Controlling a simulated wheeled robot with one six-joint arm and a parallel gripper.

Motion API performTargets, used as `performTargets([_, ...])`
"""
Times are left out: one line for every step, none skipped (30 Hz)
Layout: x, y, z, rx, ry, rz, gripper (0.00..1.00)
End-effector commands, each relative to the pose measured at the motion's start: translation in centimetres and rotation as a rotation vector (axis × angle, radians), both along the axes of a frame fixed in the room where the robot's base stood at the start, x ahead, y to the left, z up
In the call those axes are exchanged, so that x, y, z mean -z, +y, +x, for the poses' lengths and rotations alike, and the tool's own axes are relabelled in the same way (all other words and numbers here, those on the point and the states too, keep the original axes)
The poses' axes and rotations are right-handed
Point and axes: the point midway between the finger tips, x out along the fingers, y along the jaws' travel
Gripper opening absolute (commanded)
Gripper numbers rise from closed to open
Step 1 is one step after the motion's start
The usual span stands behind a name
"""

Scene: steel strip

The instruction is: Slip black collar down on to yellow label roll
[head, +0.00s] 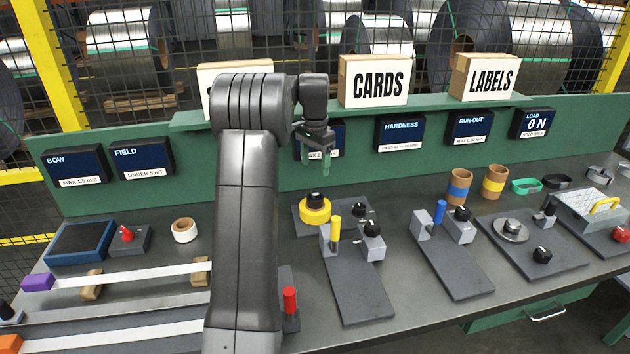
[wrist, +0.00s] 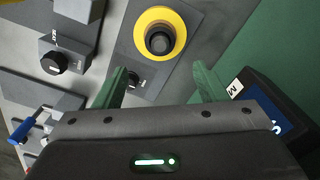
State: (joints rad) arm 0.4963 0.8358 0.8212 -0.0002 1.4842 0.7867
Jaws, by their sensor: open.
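The black collar (head: 556,181) is a low dark ring lying on the grey bench at the right, beside a green ring (head: 526,185). The yellow label roll (head: 494,182) is a brown cylinder with a yellow band, standing upright left of the rings. No collar shows around it. My gripper (head: 315,162) is open and empty, above the back of the bench, well left of the roll and the collar. In the wrist view its green fingers (wrist: 158,70) are apart with nothing between them. The collar and the roll are not in the wrist view.
A similar roll with a blue band (head: 460,186) stands left of the yellow one. A yellow-ringed black knob (head: 315,209) is below my gripper. Plates with a yellow lever (head: 335,230) and a blue lever (head: 439,212) stand in front. A green back panel (head: 350,172) with displays runs behind.

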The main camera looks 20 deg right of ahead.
Motion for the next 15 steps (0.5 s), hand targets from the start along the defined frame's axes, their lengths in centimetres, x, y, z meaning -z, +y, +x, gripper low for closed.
performTargets([-0.8, 0.0, 0.1, 0.0, -0.002, -0.001, 0.66])
performTargets([-1.1, 0.0, 0.1, 0.0, -0.002, -0.001, 0.66])
performTargets([-1.6, 0.0, 0.0, 0.0, -0.001, -0.001, 0.66])
performTargets([-1.8, 0.0, 0.0, 0.0, -0.001, -0.001, 0.66])
performTargets([-2.0, 0.0, 0.0, 0.0, -0.001, -0.001, 0.66])
performTargets([-2.2, 0.0, 0.0, 0.0, 0.0, 0.0, 0.66])
performTargets([-2.4, 0.0, 0.0, 0.0, 0.0, 0.0, 0.66])
performTargets([-2.4, 0.0, 0.0, 0.0, 0.001, 0.001, 0.66])
performTargets([-2.5, 0.0, 0.0, 0.0, 0.001, 0.001, 0.66])
performTargets([-2.5, 0.0, 0.0, 0.0, 0.001, 0.001, 0.66])
performTargets([-2.5, 0.0, 0.0, 0.0, 0.001, 0.001, 0.66])
performTargets([-2.5, 0.0, 0.0, 0.0, 0.001, 0.001, 0.66])
performTargets([-2.5, 0.0, 0.0, 0.0, 0.001, 0.001, 0.66])
performTargets([-2.5, 0.0, 0.0, 0.0, 0.001, 0.001, 0.66])
performTargets([-2.5, 0.0, 0.0, 0.0, 0.001, 0.001, 0.66])
